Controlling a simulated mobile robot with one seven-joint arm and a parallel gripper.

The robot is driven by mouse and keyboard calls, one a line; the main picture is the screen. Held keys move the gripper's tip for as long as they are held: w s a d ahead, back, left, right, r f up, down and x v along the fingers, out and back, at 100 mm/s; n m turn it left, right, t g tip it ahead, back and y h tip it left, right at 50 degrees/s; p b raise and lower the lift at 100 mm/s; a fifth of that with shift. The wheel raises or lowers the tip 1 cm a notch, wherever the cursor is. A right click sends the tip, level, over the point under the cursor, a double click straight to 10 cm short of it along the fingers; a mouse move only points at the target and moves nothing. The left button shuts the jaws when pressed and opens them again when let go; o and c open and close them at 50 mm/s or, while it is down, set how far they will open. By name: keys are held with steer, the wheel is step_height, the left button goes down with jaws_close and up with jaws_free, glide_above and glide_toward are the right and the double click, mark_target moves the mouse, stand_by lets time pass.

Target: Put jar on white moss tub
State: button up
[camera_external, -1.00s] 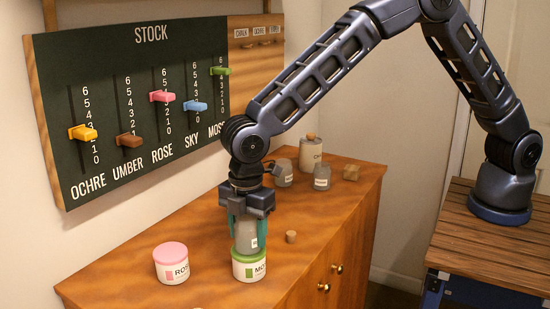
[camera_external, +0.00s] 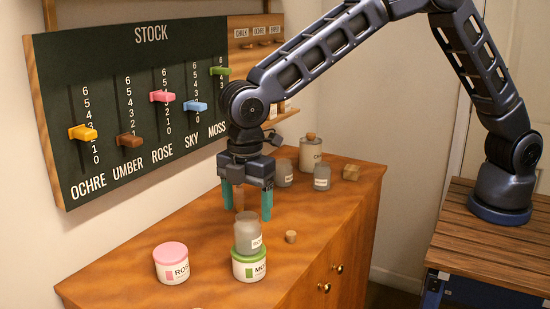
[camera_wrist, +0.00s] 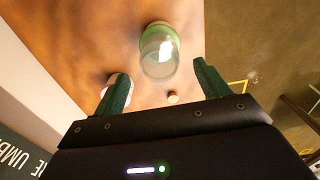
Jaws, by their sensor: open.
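The grey glass jar (camera_external: 247,232), with a white label, stands upright on the green-rimmed lid of the white moss tub (camera_external: 243,271). In the wrist view the jar (camera_wrist: 158,58) is seen from above, with the tub's green lid (camera_wrist: 156,30) around and behind it. My gripper (camera_external: 247,211) is open, its teal fingers spread and raised near the jar's top. In the wrist view my gripper (camera_wrist: 160,72) shows a finger on either side, with clear space between each and the jar. The tub's label is partly readable.
A pink-lidded rose tub (camera_external: 171,264) stands to the left. A small cork (camera_external: 291,237) lies to the right. Two grey jars (camera_external: 322,177) (camera_external: 283,173), a larger corked jar (camera_external: 311,153) and a wooden block (camera_external: 351,173) stand farther back. The stock board (camera_external: 130,110) is on the wall.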

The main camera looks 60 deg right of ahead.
steer(key=shift+r, duration=2.65)
steer(key=s+d+r+m+t, duration=0.1)
steer(key=d+r+m, duration=0.35)
steer(key=d, duration=0.75)
steer(key=s+d+r+m, duration=0.1)
steer(key=d+r, duration=0.6)
steer(key=d, duration=0.4)
steer(key=s+d+r+m+t, duration=0.1)
steer(key=d+r+m, duration=0.35)
steer(key=d, duration=0.75)
steer(key=s+d+r+m+t, duration=0.1)
steer(key=s+d+r, duration=0.1)
steer(key=s+d, duration=0.45)
steer(key=s+d+r+m, duration=0.15)
steer(key=s+d, duration=0.25)
steer(key=d, duration=0.5)
steer(key=s+d+f+m, duration=0.2)
steer(key=s+d, duration=0.3)
steer(key=s, duration=0.2)
steer(key=s+d+f+m+t, duration=0.1)
steer(key=s+d+f+m, duration=0.2)
steer(key=s+d, duration=0.2)
steer(key=shift+s+t, duration=0.3)
steer(key=shift+s, duration=0.7)
